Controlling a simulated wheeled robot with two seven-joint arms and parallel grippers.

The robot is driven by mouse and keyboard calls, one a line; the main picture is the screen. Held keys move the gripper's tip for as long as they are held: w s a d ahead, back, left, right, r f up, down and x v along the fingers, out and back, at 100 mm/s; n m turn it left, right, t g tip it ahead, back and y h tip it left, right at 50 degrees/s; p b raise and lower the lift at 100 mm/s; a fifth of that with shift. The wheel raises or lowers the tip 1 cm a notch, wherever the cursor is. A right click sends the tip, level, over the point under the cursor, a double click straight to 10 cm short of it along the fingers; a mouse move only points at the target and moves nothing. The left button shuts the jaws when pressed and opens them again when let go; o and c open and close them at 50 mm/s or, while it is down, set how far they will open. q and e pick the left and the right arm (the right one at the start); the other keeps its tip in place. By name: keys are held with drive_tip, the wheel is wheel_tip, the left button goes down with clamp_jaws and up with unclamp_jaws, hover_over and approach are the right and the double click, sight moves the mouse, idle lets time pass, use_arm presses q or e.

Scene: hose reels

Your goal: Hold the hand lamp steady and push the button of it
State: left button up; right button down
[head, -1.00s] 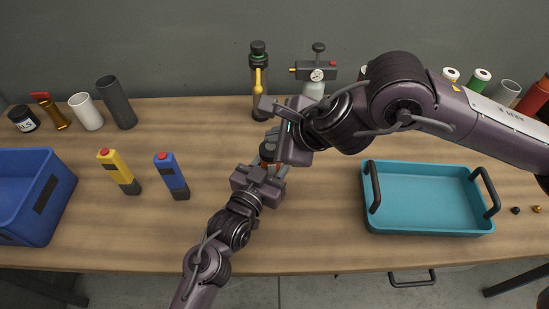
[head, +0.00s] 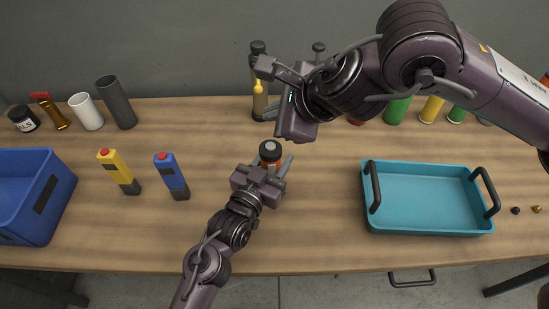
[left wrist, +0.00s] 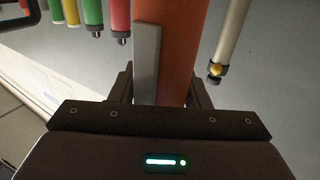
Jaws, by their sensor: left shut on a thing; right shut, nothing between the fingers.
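The hand lamp (head: 270,150) has an orange body and a black head with a small grey top. It stands upright in the middle of the table in the head view. My left gripper (head: 271,166) is shut around its body and hides the lower part. In the left wrist view the orange body (left wrist: 182,50) rises between the fingers. My right gripper (head: 270,115) is shut and empty, above and behind the lamp, apart from its head.
A teal tray (head: 425,232) is on the right. A yellow lamp-like object (head: 119,172) and a blue one (head: 172,176) stand left of my left gripper, near a blue bin (head: 45,205). A dark bottle (head: 258,100) stands behind. Free wood lies between the lamp and tray.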

idle(0.4)
use_arm(q)
drive_tip(key=o, duration=1.2)
drive_tip(key=shift+s, duration=0.1)
